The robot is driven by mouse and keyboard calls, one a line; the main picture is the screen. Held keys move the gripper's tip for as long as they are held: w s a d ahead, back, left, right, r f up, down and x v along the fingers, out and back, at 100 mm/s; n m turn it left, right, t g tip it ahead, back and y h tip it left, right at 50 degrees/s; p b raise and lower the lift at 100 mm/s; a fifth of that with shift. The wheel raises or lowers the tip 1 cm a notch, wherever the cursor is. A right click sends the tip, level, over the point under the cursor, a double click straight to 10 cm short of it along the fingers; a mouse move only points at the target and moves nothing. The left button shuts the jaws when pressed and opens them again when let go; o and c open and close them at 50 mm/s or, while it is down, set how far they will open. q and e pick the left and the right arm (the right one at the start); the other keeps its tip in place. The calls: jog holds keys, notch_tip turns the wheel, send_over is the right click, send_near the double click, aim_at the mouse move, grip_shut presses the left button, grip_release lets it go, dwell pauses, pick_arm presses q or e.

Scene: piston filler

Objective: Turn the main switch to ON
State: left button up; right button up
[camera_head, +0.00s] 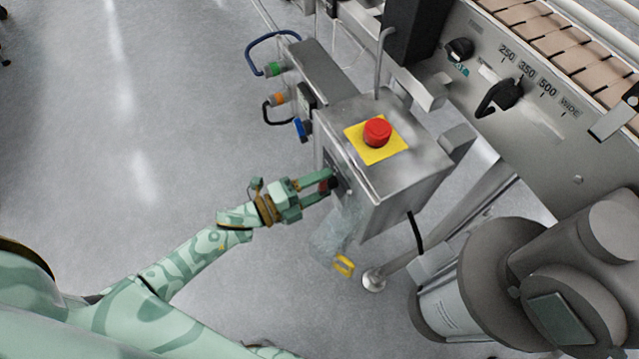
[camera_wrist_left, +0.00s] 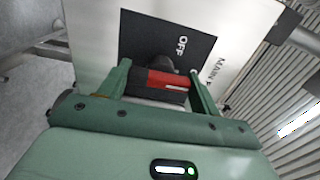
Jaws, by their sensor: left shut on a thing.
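The main switch is a red-and-black knob (camera_wrist_left: 165,80) on a black plate lettered OFF (camera_wrist_left: 182,45), with MAIN printed on the pale panel beside it. It also shows small in the head view on the left face of the grey control box (camera_head: 414,186). My left gripper (camera_head: 318,187) reaches it from the left and is shut on the knob. In the left wrist view the two green fingers (camera_wrist_left: 160,84) stand on either side of the red part. An ON mark cannot be seen. My right gripper is not in view.
A red emergency button (camera_head: 377,132) on a yellow plate tops the box. Coloured fittings with hoses (camera_head: 276,69) sit behind it. A yellow tag (camera_head: 343,265) hangs below. A grey rounded housing (camera_head: 515,280) stands at lower right. Open floor (camera_head: 150,130) lies at left.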

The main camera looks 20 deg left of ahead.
pick_arm(q)
jog(key=shift+s+f+m, duration=0.1)
jog(key=shift+f+m, duration=0.05)
jog(key=shift+m, duration=0.15)
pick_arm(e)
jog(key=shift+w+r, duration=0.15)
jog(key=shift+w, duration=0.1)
pick_arm(q)
jog(key=o, duration=1)
jog(key=shift+a, duration=0.1)
jog(key=p+v, duration=0.3)
jog(key=v, duration=1.3)
jog(key=shift+s+a, duration=0.1)
jog(key=shift+s, duration=0.05)
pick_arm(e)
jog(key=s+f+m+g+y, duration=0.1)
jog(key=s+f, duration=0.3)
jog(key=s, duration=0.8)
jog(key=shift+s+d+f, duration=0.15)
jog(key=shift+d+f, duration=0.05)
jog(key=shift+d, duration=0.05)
